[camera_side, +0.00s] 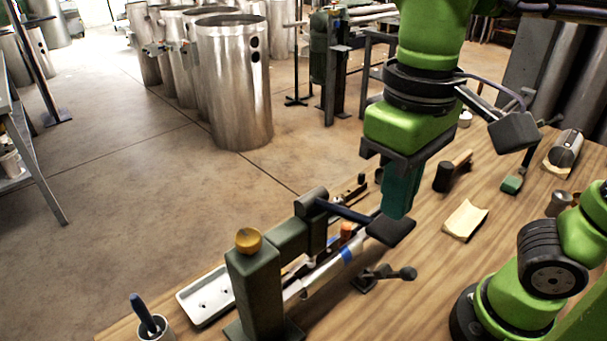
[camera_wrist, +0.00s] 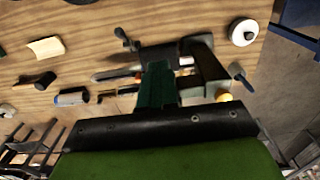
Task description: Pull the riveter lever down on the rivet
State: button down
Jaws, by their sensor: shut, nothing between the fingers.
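The dark green riveter (camera_side: 258,285) stands on the wooden bench with a yellow-orange knob on top. Its lever (camera_side: 345,211) reaches right from the head and ends in a flat black paddle (camera_side: 391,229). A silver pipe with a blue band (camera_side: 325,272) lies beneath the arm; the rivet cannot be made out. My gripper (camera_side: 397,211) has teal fingers, closed and empty, pointing down just above or against the paddle; contact cannot be told. In the wrist view my gripper (camera_wrist: 158,68) covers part of the lever, beside the riveter (camera_wrist: 207,68).
A small clamp handle (camera_side: 385,273) sits on the bench in front of the pipe. A white tray (camera_side: 207,296) and a cup with a blue-handled tool (camera_side: 155,327) are at left. A hammer (camera_side: 453,171), yellow cloth (camera_side: 465,219) and green-headed brush (camera_side: 512,184) lie at right.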

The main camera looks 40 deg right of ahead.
aim_at(391, 223)
jog(key=shift+f, duration=0.1)
dwell(0.3)
jog(key=shift+f, duration=2.55)
jog(key=shift+r, duration=0.1)
jog(key=shift+r, duration=3.55)
